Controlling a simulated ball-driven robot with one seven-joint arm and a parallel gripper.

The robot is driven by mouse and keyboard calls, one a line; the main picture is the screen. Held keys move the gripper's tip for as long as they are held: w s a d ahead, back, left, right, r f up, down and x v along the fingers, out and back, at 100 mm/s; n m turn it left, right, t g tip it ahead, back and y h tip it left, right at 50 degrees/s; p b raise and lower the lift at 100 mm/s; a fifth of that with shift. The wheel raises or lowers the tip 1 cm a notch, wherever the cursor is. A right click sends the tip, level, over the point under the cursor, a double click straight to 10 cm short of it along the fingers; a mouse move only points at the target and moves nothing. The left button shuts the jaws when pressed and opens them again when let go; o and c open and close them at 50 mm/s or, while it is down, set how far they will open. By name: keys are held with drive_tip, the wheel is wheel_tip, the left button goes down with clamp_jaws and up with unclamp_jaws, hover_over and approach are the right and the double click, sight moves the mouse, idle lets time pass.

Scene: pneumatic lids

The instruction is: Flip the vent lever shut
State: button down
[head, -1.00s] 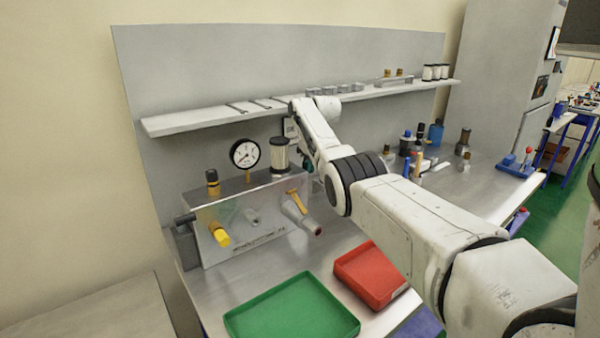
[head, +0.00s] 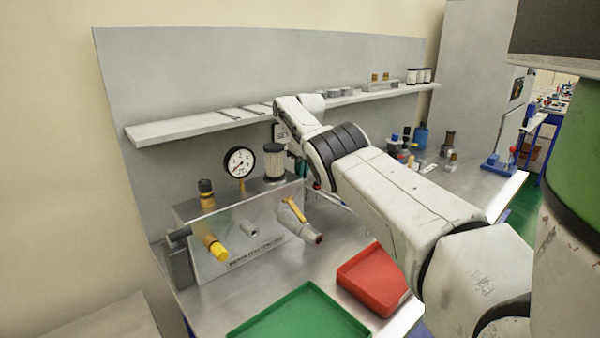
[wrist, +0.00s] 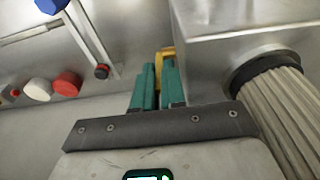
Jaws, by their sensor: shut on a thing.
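A grey metal box (head: 232,232) stands on the bench, with a pressure gauge and a ribbed filter on top. A yellow-orange lever (head: 295,210) slants across the right of its front face, above a grey pipe stub with a red end. My gripper reaches down behind the filter, at the box's right end, and is mostly hidden in the head view. In the wrist view, its teal fingers (wrist: 158,86) are closed on a yellow piece (wrist: 167,54) beside the box's edge. I cannot tell whether this is the same lever as on the front.
The filter (head: 274,162) stands close to my gripper; it also shows in the wrist view (wrist: 285,105). A shelf (head: 200,127) runs above. Green (head: 300,315) and red (head: 375,280) trays lie in front. Bottles crowd the bench's right side.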

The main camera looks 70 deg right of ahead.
drive_tip(key=shift+f, duration=0.15)
drive_tip(key=c, duration=1.5)
unclamp_jaws()
drive_tip(key=shift+r, duration=0.85)
drive_tip(key=r, duration=0.3)
drive_tip(key=s+r, duration=0.1)
drive_tip(key=r, duration=0.5)
drive_tip(key=shift+s+a+b, duration=0.2)
drive_tip(key=shift+a+b, duration=0.15)
drive_tip(key=shift+a, duration=0.05)
drive_tip(key=shift+r, duration=0.1)
